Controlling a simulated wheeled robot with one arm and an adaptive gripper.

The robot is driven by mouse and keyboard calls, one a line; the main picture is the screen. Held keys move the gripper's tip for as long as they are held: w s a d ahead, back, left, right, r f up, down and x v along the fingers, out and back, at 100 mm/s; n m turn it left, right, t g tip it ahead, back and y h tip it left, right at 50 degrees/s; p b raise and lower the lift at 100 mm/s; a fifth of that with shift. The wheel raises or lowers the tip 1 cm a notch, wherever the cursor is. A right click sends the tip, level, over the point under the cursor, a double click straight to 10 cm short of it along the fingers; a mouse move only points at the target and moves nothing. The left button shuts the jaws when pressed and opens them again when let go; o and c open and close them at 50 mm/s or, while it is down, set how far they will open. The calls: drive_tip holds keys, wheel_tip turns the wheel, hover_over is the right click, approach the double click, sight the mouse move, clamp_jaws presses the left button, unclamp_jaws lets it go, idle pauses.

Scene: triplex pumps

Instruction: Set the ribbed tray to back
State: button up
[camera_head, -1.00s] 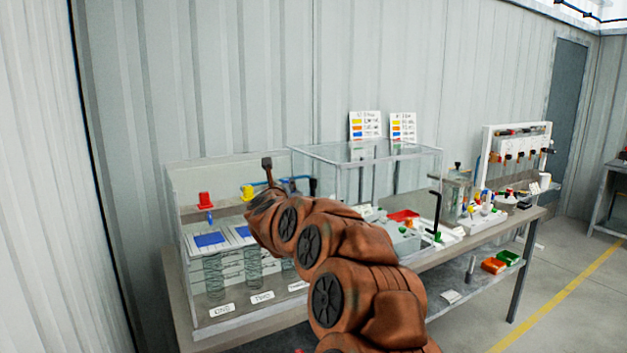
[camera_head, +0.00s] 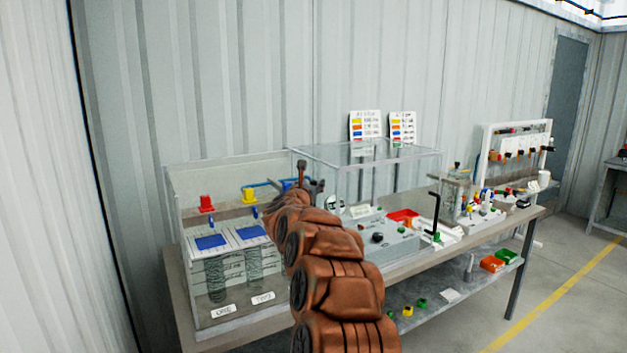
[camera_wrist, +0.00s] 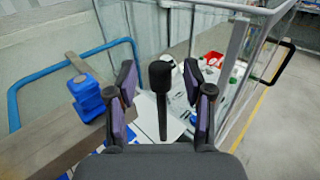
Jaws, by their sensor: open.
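I cannot tell for sure which object is the ribbed tray. In the wrist view my gripper (camera_wrist: 160,105) is open, with one finger on each side of a black knob-headed handle (camera_wrist: 161,78). Gaps show between the handle and both fingers. A blue block (camera_wrist: 86,97) sits left of the fingers on a brown ledge. In the head view my gripper (camera_head: 313,186) is at the right rear of the clear-walled tank (camera_head: 232,160), partly hidden behind my arm. Blue-topped plates (camera_head: 210,241) with coils below stand inside the tank.
A blue pipe (camera_wrist: 38,76) curves beside the ledge. A clear frame (camera_head: 372,150), a grey console (camera_head: 392,243) and a red tray (camera_head: 403,215) lie to the right. The floor at right is free.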

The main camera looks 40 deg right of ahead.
drive_tip(key=shift+p+x, duration=0.5)
drive_tip(key=shift+x, duration=0.65)
drive_tip(key=shift+c, duration=0.4)
clamp_jaws()
